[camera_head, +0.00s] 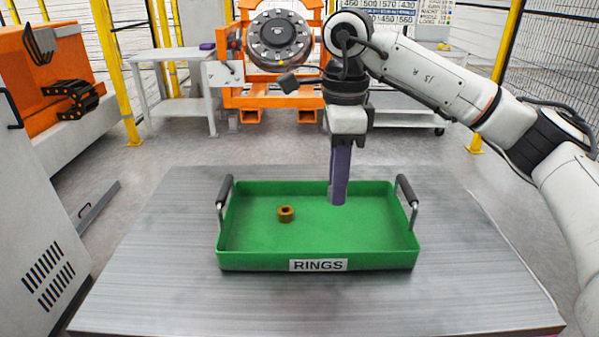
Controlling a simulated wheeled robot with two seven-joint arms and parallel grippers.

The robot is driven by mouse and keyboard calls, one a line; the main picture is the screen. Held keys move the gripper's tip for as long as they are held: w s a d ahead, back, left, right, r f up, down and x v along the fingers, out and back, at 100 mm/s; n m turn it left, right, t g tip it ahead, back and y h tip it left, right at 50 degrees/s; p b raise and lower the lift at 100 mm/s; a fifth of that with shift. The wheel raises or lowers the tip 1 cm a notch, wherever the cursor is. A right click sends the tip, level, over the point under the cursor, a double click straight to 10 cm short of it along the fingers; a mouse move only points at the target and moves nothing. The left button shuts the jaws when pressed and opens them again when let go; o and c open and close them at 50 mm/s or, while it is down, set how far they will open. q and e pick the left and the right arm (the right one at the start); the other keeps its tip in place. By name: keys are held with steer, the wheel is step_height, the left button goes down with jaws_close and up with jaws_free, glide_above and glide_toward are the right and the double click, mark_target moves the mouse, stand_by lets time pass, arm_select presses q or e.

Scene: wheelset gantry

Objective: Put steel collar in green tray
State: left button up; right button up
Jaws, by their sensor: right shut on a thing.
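The green tray (252,258) stands on the metal table, with a "RINGS" label on its front wall and a raised handle at each end. A small brass-coloured ring (286,213) lies on the tray floor, left of the middle. My right gripper (338,198) points down over the right half of the tray, its long purple fingers shut. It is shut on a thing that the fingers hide. I cannot make out a steel collar anywhere in view. My left gripper is out of view.
The grey table (150,270) is bare around the tray. An orange gantry (270,97) with a wheel stands behind, beside a white side table (170,60). A grey cabinet (40,230) stands at the left. Yellow posts and mesh fencing enclose the area.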

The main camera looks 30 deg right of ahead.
steer(key=f, duration=0.3)
steer(key=shift+w+f, duration=0.3)
steer(key=shift+f, duration=0.1)
steer(key=shift+s+f, duration=0.15)
steer(key=shift+f, duration=3)
steer(key=o, duration=1)
steer(key=shift+o, duration=0.2)
step_height(320, 180, up, 12)
steer(key=shift+r, duration=0.15)
